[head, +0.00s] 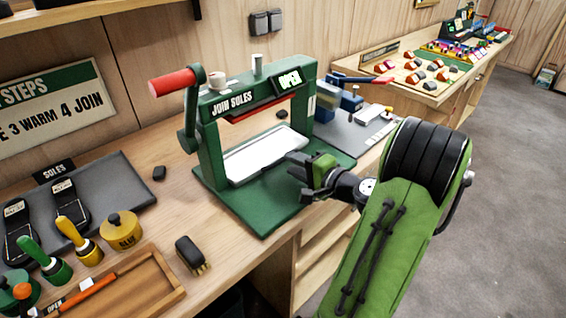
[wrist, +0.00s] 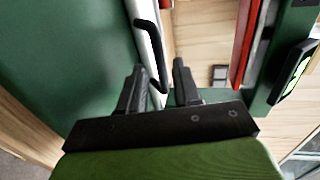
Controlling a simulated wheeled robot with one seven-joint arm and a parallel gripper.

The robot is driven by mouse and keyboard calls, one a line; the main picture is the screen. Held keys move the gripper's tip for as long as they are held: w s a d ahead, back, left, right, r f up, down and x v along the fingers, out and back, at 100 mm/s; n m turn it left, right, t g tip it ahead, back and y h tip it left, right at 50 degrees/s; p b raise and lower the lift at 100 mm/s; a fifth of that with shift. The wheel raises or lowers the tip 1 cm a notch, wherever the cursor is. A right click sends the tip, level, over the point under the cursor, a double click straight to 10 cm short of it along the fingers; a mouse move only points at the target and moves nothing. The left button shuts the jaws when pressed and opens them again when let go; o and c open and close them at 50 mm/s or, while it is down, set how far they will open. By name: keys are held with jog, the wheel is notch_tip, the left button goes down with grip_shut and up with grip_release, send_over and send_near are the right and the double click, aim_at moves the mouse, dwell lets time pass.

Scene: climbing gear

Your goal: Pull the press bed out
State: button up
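The green press (head: 212,140), labelled JOIN SOLES, stands on the bench with its display (head: 289,80) reading OPEN. Its white press bed (head: 262,156) lies flat under the red-edged upper part, above the green base. In the wrist view the bed shows as a narrow pale edge (wrist: 151,35) with a black bar handle (wrist: 152,50) on it. My gripper (head: 297,168) is at the bed's front right. In the wrist view my gripper (wrist: 160,72) is open, with the handle's lower end between its fingers. Whether either finger touches the handle I cannot tell.
The press has a red-gripped lever (head: 171,82) at its left. A brush (head: 190,253), a yellow glue pot (head: 121,231) and a wooden tray (head: 150,262) lie on the bench to the left. A blue vise-like tool (head: 345,105) stands behind the press. Floor is clear at the right.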

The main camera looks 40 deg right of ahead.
jog(key=x, duration=0.4)
jog(key=shift+w, duration=0.25)
grip_shut()
